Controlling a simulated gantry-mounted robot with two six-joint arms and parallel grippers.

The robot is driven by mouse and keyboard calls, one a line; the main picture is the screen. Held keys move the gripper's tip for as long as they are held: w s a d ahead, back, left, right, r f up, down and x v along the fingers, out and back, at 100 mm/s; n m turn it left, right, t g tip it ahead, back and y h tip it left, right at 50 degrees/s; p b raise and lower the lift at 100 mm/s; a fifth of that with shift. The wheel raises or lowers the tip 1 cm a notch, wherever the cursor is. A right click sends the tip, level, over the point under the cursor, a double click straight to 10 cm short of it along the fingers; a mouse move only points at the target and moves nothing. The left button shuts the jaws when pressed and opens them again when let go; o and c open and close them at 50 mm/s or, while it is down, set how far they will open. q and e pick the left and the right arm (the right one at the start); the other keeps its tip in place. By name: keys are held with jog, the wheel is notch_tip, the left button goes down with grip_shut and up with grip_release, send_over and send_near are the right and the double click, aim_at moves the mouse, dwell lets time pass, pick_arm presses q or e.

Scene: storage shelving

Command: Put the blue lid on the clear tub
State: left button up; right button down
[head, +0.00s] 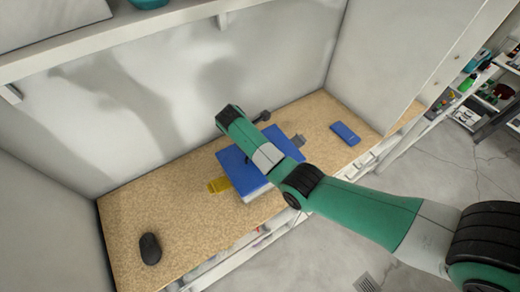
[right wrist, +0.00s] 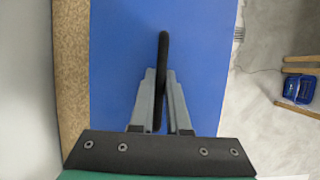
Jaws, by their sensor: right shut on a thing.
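The blue lid (head: 235,170) is a flat rectangle over the pale, clear-looking tub (head: 255,193) near the shelf's front edge. My arm covers part of both. In the right wrist view the lid (right wrist: 118,60) fills the middle, with a thin black upright handle (right wrist: 163,60). My right gripper (right wrist: 160,85) is shut on this handle. The head view hides its fingertips behind the arm. I cannot tell whether the lid rests fully on the tub rim or is slightly above it. My left gripper is not in view.
A yellow piece (head: 219,185) sticks out left of the tub, and a grey piece (head: 298,140) right of it. A black mouse-like object (head: 150,249) lies at front left, a blue flat box (head: 345,133) at right. The cork-coloured shelf (head: 190,215) is clear between mouse and tub.

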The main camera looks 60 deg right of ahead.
jog(key=c, duration=0.8)
grip_release()
